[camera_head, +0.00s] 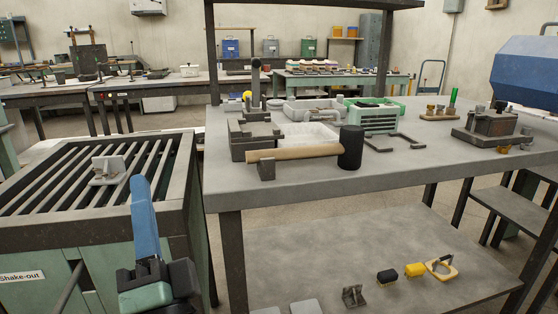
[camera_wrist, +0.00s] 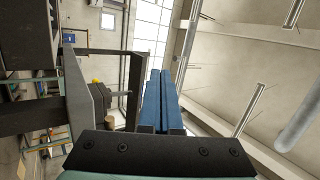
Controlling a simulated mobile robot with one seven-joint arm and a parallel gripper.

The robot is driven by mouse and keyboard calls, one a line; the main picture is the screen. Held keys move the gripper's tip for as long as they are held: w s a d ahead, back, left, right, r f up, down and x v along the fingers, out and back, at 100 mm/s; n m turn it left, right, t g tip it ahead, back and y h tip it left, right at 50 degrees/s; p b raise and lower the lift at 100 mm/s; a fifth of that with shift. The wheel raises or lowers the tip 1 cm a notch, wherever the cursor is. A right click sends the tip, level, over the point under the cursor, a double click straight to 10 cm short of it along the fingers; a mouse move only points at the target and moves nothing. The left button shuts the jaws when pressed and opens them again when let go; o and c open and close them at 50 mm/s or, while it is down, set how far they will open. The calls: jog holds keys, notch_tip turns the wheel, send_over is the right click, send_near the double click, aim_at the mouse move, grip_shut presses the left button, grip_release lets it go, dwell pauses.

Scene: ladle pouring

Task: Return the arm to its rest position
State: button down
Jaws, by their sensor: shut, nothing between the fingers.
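My gripper (camera_head: 139,184) is at the lower left of the head view, its blue fingers pointing up. It stands in front of the front right part of the shake-out grate (camera_head: 60,208), left of the grey workbench (camera_head: 420,168). In the wrist view the two blue fingers of my gripper (camera_wrist: 161,76) lie side by side, closed together with nothing between them. They point up toward the ceiling and windows. No ladle can be made out in either view.
A small grey part (camera_head: 107,168) lies on the grate near the fingers. A mallet (camera_head: 350,147) lies on the workbench among moulding boxes and a green crate (camera_head: 374,115). Open floor shows behind the bench.

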jog(key=s+d+r+n+t+h+p, duration=0.1)
jog(key=s+d+r+n+t+h, duration=0.15)
jog(key=d+r+n, duration=0.4)
jog(key=s+d+r+n+t+h+p, duration=0.1)
jog(key=s+d+r+h+p, duration=0.2)
jog(key=r, duration=0.7)
jog(key=s+d+r+n+t+h, duration=0.25)
jog(key=d+r+h, duration=0.25)
jog(key=d+r, duration=0.3)
notch_tip(320, 180, up, 37)
jog(key=a+n+g+p, duration=0.1)
jog(key=a+p, duration=0.1)
jog(key=p, duration=3.5)
jog(key=shift+r, duration=0.15)
